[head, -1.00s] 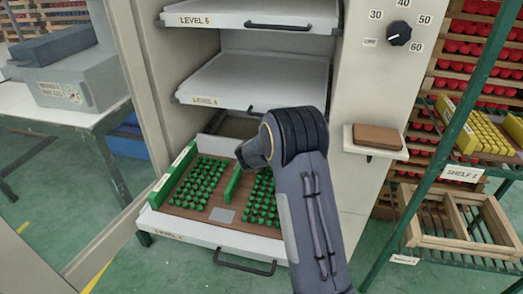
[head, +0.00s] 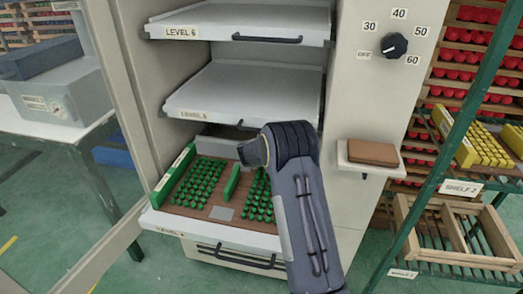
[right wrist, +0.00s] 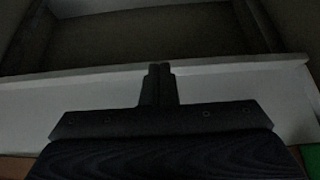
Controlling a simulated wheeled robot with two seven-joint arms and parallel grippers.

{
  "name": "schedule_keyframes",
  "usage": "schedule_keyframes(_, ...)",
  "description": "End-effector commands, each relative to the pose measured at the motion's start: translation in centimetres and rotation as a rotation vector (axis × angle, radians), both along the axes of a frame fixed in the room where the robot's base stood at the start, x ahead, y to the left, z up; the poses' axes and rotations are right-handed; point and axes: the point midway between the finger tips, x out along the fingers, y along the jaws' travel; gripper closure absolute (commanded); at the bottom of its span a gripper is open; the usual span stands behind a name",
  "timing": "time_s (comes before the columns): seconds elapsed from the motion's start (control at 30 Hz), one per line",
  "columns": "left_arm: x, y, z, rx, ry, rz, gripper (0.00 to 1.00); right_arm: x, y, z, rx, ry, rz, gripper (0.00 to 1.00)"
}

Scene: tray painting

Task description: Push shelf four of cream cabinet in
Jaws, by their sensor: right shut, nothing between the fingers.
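The cream cabinet (head: 350,105) stands open in the head view. Its fourth shelf (head: 215,233) sticks out at the front, below the shelf marked LEVEL 5. It bears a brown tray (head: 222,213) with rows of green pieces. My right arm reaches over the right part of this shelf, and its dark wrist hangs above the tray. In the right wrist view my right gripper (right wrist: 159,72) is shut and empty. Its tips are at a pale wall (right wrist: 230,72) across the view; contact is hard to tell. My left gripper is not in view.
Shelves LEVEL 6 (head: 240,22) and LEVEL 5 (head: 245,92) sit above, empty. A small ledge with a brown block (head: 372,152) juts from the cabinet's right front. A green rack (head: 440,170) stands right. A table with a grey box (head: 60,92) stands left.

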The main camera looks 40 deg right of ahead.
Motion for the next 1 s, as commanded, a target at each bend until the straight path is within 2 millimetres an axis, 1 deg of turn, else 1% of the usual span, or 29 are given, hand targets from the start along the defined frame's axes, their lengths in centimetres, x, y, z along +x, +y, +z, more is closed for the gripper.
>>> schedule_keyframes(0.17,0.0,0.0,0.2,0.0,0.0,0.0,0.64,0.4,-0.5,0.0,0.002,0.0,0.0,1.0)
schedule_keyframes(0.57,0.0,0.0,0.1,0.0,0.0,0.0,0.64,0.2,-0.2,0.2,0.002,0.0,0.0,1.0)
schedule_keyframes(0.67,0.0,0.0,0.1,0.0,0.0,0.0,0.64,-0.4,0.6,0.8,0.002,0.0,0.003,1.0)
schedule_keyframes(0.77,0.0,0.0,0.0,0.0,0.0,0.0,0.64,-1.5,1.9,1.7,0.003,-0.001,0.003,1.0)
schedule_keyframes(0.83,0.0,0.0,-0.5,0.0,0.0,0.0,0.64,-2.6,3.3,1.3,0.004,0.002,0.004,1.0)
schedule_keyframes(1.0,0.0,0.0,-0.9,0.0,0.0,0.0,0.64,-5.3,6.4,1.4,0.002,0.002,0.004,1.0)
